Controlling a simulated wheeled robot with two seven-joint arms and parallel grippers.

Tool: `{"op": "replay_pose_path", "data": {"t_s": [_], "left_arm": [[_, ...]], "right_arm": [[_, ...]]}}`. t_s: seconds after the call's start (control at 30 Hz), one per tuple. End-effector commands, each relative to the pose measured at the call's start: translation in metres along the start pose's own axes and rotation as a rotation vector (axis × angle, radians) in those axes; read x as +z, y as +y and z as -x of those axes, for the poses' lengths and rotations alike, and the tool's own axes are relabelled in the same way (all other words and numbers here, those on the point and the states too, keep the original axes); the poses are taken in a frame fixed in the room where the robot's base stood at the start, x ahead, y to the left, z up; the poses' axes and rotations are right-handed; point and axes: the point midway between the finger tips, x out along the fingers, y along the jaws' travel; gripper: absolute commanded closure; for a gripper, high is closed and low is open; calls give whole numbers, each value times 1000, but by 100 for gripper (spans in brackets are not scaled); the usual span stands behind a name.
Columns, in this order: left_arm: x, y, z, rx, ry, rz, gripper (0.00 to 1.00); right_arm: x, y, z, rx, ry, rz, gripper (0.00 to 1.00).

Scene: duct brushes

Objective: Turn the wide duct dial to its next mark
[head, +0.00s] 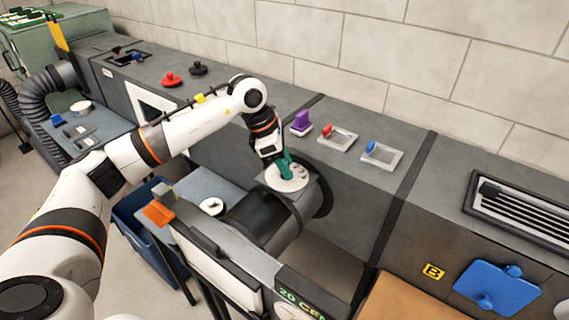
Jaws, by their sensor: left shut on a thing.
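The duct dial has a pale round plate (293,178) with dark marks on it and a teal handle (286,168). It sits on top of the wide dark round duct (262,215) in the middle of the head view. My left gripper (281,163) reaches down over the plate from the upper left and is shut on the teal handle. The gripper hides part of the handle, and the marks are too small to read. My right gripper is not in view.
A panel with a green-lettered display (300,301) stands in front. A blue bin (146,226) is at left.

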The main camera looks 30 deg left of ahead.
Motion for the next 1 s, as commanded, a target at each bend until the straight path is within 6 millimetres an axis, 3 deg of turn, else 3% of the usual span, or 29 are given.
{"op": "replay_pose_path", "data": {"t_s": [0.3,0.73,0.77,0.8,0.87,1.0], "left_arm": [[0,1,-1,-117,2,272,85],[0,1,1,-136,2,321,85],[0,1,1,-135,3,321,57],[0,1,1,-135,2,320,50],[0,1,1,-135,2,320,41],[0,1,0,-134,2,320,40]], "right_arm": [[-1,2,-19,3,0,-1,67],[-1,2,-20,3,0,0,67],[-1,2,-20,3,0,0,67],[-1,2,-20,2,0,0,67],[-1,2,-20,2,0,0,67],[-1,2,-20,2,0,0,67]]}}
